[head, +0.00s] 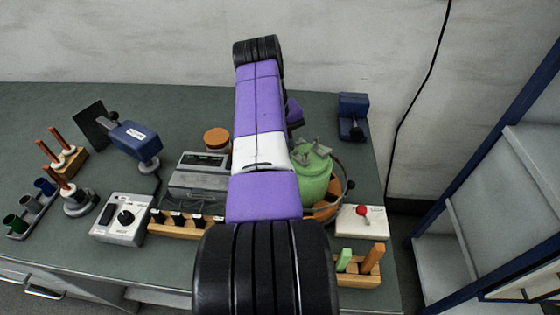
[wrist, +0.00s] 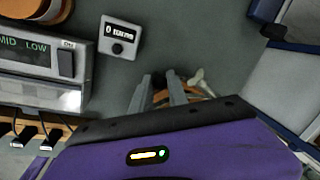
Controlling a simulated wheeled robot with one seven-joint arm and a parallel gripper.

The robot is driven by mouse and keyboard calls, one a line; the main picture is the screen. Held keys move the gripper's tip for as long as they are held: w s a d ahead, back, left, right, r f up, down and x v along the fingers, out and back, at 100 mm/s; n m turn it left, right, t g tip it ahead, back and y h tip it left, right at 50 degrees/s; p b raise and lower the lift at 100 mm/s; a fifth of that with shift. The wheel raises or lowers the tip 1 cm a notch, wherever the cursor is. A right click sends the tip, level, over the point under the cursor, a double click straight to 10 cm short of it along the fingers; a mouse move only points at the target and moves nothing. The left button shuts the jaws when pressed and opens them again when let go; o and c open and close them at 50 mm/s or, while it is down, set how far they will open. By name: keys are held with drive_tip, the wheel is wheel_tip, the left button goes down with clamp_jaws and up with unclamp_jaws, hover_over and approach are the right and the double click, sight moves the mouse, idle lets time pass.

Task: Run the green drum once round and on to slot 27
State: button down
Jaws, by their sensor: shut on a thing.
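The green drum (head: 313,178) stands right of my arm in the head view, with grey prongs on top and orange-brown parts below. Its left side is hidden by my arm. My gripper (wrist: 160,84) shows two grey fingers a little apart in the wrist view, with an orange-brown part between and behind them. A pale cross-shaped handle (wrist: 198,80) sits just right of the fingers. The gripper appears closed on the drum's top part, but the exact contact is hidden. The drum's green body is not visible in the wrist view. No slot number is readable.
A grey box with a display (head: 200,174) stands left of my arm, near a small counter (wrist: 120,38). A white box with a red knob (head: 362,221) and a wooden block (head: 358,280) are front right. A blue clamp (head: 352,116) stands behind.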

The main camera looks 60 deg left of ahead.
drive_tip(key=shift+w+d+m+b, duration=0.1)
drive_tip(key=shift+w+m+b, duration=0.35)
drive_tip(key=shift+b, duration=0.25)
drive_tip(key=c, duration=1.6)
unclamp_jaws()
drive_tip(key=shift+r, duration=0.15)
drive_tip(key=shift+s+r, duration=0.25)
drive_tip(key=shift+r, duration=1)
drive_tip(key=shift+s+r, duration=0.2)
drive_tip(key=shift+r, duration=1.05)
drive_tip(key=shift+s+r, duration=0.25)
drive_tip(key=shift+r, duration=1)
